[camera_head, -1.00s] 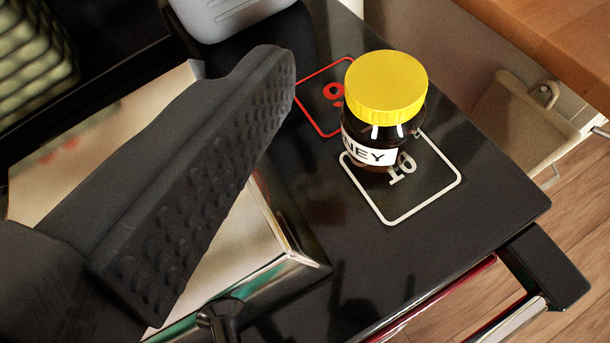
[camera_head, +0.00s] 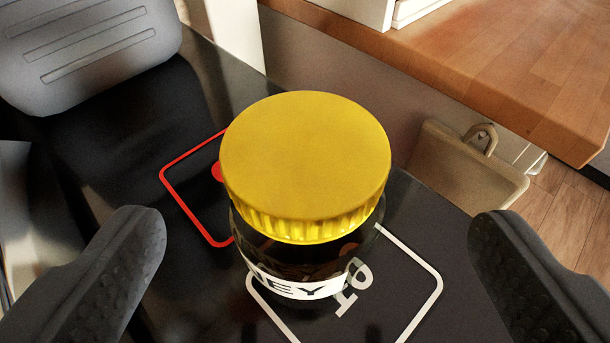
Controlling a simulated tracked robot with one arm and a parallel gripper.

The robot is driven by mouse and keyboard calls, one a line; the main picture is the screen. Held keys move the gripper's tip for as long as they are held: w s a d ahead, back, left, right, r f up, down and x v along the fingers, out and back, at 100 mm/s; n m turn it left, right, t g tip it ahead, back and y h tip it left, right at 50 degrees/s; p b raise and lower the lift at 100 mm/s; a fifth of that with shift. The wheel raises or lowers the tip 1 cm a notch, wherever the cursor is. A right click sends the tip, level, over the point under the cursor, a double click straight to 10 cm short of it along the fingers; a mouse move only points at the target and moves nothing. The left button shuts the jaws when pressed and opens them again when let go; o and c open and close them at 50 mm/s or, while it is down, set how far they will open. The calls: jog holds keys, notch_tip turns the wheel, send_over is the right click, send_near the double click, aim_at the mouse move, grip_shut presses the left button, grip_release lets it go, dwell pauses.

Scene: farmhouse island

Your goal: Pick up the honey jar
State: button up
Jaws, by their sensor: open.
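The honey jar (camera_head: 305,175) stands upright in the middle of the view. It has a wide yellow ribbed lid, dark glass and a white label of which "NEY" shows. It stands on a dark glossy surface (camera_head: 190,260), partly over a white-outlined square with a "10" on it. My gripper (camera_head: 318,240) is open, with one dark finger at the lower left and the other at the lower right. The jar is between and beyond the fingers, with a gap on both sides. The jar's far side is hidden.
A red-outlined square (camera_head: 195,215) is marked left of the jar. A grey ridged object (camera_head: 90,55) is at the upper left. A wooden counter (camera_head: 500,60) is at the upper right, with a beige hanging container (camera_head: 465,175) below it. Wooden floor shows at the right edge.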

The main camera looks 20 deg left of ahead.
aim_at(304, 170)
jog(key=shift+x, duration=2.95)
jog(key=shift+a+r, duration=0.15)
jog(key=shift+a, duration=0.05)
jog(key=shift+c, duration=0.3)
jog(key=c, duration=1.5)
jog(key=shift+o, duration=0.2)
jog(key=shift+r+p, duration=0.95)
jog(key=shift+r, duration=4.1)
